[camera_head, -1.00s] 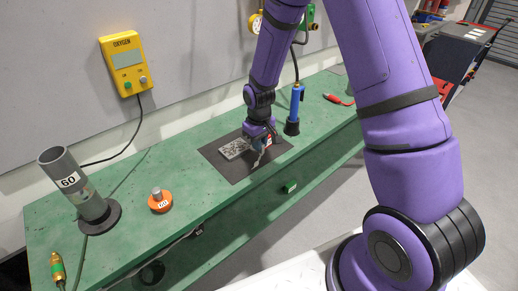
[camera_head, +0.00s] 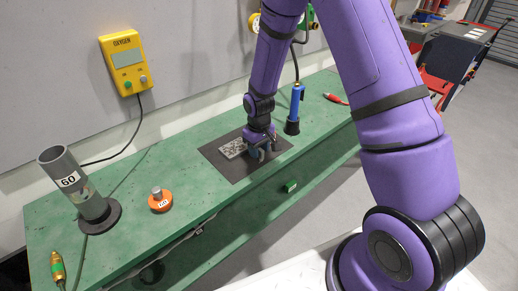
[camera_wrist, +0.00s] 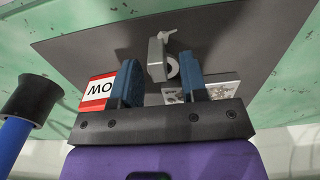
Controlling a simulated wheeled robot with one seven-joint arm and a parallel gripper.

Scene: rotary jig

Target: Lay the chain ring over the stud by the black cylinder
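My gripper (camera_head: 262,150) is low over the dark mat (camera_head: 215,158) on the green bench. In the wrist view its two blue fingers (camera_wrist: 161,82) are apart. A grey block-like piece with a pale round ring (camera_wrist: 172,67) shows between and beyond the fingertips; I cannot tell whether they touch it. A grey speckled piece (camera_head: 233,148), perhaps a chain on a plate, lies on the mat left of the gripper. A grey stud (camera_head: 156,193) stands on an orange round base (camera_head: 160,204), beside the dark grey cylinder (camera_head: 75,185) marked 60.
A blue tool in a black base (camera_head: 292,125) stands right of the mat, close to the gripper in the wrist view. A red-and-white card (camera_wrist: 97,93) lies by the left finger. A yellow oxygen box (camera_head: 124,65) hangs on the wall. The bench between mat and stud is clear.

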